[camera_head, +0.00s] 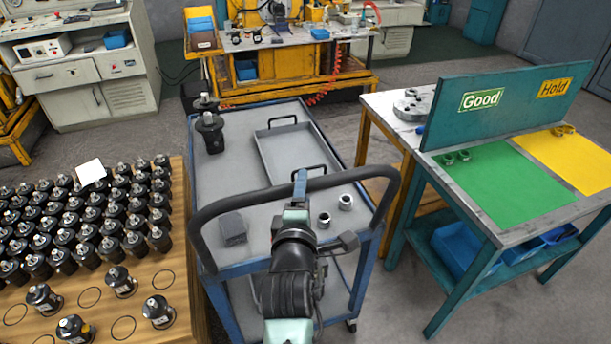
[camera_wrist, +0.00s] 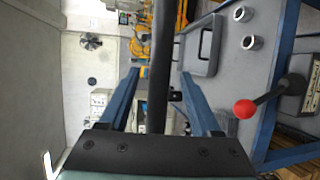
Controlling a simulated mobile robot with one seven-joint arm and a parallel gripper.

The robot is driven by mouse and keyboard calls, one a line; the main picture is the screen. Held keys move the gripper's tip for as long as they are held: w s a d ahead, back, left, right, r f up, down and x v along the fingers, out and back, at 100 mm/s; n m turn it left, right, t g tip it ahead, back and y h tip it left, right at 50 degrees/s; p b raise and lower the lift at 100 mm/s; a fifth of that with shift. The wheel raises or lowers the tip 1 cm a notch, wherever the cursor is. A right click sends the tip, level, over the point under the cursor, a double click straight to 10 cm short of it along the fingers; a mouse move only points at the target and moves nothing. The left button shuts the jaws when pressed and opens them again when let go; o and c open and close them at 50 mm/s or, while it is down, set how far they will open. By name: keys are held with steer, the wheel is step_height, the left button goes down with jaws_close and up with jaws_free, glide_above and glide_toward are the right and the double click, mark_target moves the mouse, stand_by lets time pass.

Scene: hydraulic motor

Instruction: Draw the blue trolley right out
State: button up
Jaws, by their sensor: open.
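The blue trolley (camera_head: 226,258) stands in the middle of the head view, with a grey top and a curved black push handle (camera_head: 236,207) across its near end. My gripper (camera_head: 300,178) is at the middle of that handle. In the wrist view the handle (camera_wrist: 162,50) runs between the two blue fingers of my open gripper (camera_wrist: 159,74). I see gaps on both sides of the bar, so the fingers are not clamped on it. My wrist hides part of the trolley's near edge in the head view.
The trolley carries a grey tray (camera_head: 262,158), black motors (camera_head: 210,135), a dark block (camera_head: 232,229) and two metal rings (camera_head: 345,201). A wooden table (camera_head: 185,290) with motors stands close on the left. A teal-legged bench (camera_head: 465,225) stands right. A red-knobbed lever (camera_wrist: 245,108) shows in the wrist view.

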steer(key=shift+w+d+f, duration=0.1)
steer(key=shift+w+f, duration=0.05)
steer(key=shift+w, duration=0.75)
steer(key=shift+w+d+f, duration=0.1)
steer(key=shift+w+f, duration=0.05)
steer(key=shift+w, duration=0.7)
steer(key=shift+w+d+f, duration=0.1)
steer(key=shift+w+f, duration=0.05)
steer(key=shift+w, duration=0.75)
jaws_close()
